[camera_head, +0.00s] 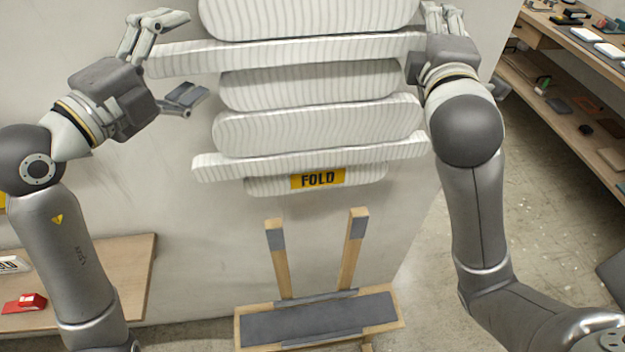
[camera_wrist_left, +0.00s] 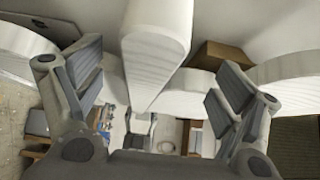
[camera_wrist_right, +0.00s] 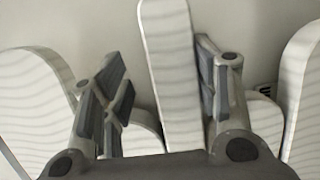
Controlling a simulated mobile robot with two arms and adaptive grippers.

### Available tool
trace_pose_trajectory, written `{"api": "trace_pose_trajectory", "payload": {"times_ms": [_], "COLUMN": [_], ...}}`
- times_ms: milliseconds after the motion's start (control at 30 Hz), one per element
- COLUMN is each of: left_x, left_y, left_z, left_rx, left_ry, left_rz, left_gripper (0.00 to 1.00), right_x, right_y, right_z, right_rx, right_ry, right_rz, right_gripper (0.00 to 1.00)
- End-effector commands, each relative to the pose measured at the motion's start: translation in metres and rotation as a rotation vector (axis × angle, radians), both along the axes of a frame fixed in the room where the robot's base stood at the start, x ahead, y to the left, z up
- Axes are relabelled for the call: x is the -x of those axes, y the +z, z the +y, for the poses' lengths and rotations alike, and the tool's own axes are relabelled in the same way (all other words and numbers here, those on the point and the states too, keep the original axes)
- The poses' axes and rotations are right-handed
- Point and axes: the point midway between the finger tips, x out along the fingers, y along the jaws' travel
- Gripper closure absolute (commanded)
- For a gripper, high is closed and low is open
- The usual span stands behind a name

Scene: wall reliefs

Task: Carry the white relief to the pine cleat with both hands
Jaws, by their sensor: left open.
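The white relief (camera_head: 315,130) is a stack of ribbed pale slabs against the wall, with a yellow FOLD label (camera_head: 318,179) near its bottom. My left gripper (camera_head: 172,58) is open around the left end of a long slat of the relief. In the left wrist view the slat (camera_wrist_left: 155,50) lies between the fingers with gaps on both sides. My right gripper (camera_head: 428,42) is at the same slat's right end. In the right wrist view this slat (camera_wrist_right: 172,75) stands between open fingers, closer to the right finger.
A pine stand (camera_head: 245,322) with two grey-tipped uprights and a dark padded base is below the relief. A wooden shelf (camera_head: 130,262) holding a red item (camera_head: 24,303) is at the lower left. Shelves with small items (camera_head: 575,95) stand at the right. Concrete floor shows between.

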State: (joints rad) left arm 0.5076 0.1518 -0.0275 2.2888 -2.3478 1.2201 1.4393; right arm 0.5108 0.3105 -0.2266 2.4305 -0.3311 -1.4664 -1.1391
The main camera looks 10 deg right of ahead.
Motion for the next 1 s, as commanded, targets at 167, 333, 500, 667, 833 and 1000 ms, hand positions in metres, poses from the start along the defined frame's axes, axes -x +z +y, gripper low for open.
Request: {"api": "trace_pose_trajectory", "payload": {"times_ms": [167,333,500,667,833,1000], "left_x": [0.0,0.009,0.031,0.049,0.057,0.058], "left_y": [0.0,-0.001,-0.001,0.0,-0.001,0.0], "left_z": [0.0,0.008,0.027,0.042,0.048,0.048], "left_rx": [0.0,-0.001,0.0,0.0,-0.001,0.0], "left_ry": [0.0,0.002,0.003,0.002,0.0,-0.001], "left_rz": [0.0,0.001,0.0,0.0,0.001,0.0], "left_gripper": [0.11,0.11,0.11,0.11,0.11,0.11], "right_x": [0.001,0.001,0.0,0.001,0.001,0.001], "right_y": [0.002,0.002,0.002,0.002,0.002,0.002], "right_z": [-0.001,-0.001,-0.001,-0.001,-0.001,-0.001], "right_rx": [0.002,0.002,0.002,0.002,0.002,0.002], "right_ry": [-0.002,-0.002,-0.002,-0.002,-0.002,-0.002], "right_rz": [-0.006,-0.006,-0.006,-0.006,-0.007,-0.007], "right_gripper": [0.47,0.47,0.47,0.47,0.47,0.47]}}
